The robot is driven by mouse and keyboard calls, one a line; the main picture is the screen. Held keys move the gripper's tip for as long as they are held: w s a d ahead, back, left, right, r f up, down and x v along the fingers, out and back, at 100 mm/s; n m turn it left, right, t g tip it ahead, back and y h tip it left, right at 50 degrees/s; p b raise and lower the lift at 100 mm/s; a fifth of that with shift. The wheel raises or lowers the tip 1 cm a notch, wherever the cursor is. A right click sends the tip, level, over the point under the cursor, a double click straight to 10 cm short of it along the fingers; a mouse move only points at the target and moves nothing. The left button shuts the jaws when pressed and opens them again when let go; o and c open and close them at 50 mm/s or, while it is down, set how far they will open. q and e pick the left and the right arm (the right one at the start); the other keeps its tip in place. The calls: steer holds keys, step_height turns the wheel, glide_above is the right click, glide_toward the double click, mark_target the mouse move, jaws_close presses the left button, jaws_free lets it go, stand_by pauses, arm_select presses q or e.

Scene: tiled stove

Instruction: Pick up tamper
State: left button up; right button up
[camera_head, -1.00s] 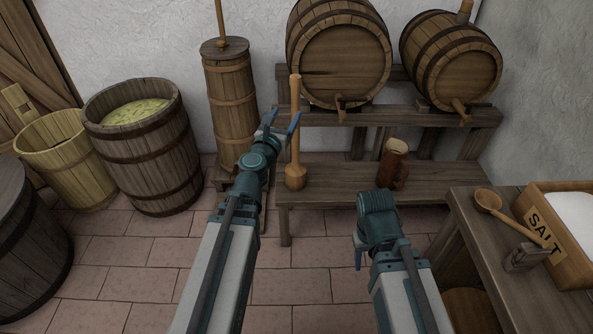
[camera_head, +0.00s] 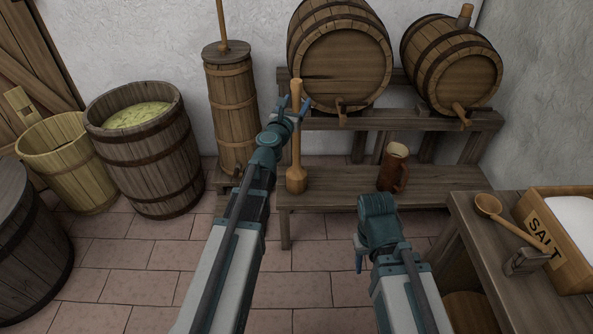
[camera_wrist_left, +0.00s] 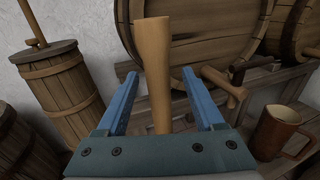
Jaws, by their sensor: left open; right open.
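The wooden tamper (camera_head: 296,160) stands upright on the lower shelf of the barrel rack, with its wide head down and its long handle up. My left gripper (camera_head: 294,106) is open at the upper part of the handle. In the left wrist view the handle (camera_wrist_left: 154,70) stands between the two blue fingers of my left gripper (camera_wrist_left: 158,95), with a gap on both sides. The tamper's head is hidden there behind the gripper. My right gripper (camera_head: 360,256) is low in front of the shelf, away from the tamper; its fingers are mostly hidden.
A mug (camera_head: 392,168) stands on the lower shelf (camera_head: 345,182), right of the tamper. Two barrels with taps lie on the upper shelf (camera_head: 380,118). A butter churn (camera_head: 232,115) stands to the left. A side table (camera_head: 475,225) with a ladle and salt box is at right.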

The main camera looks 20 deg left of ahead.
arm_select(q)
steer(key=w, duration=0.4)
steer(key=shift+w+r, duration=0.25)
steer(key=shift+w, duration=0.05)
steer(key=shift+s, duration=0.1)
jaws_close()
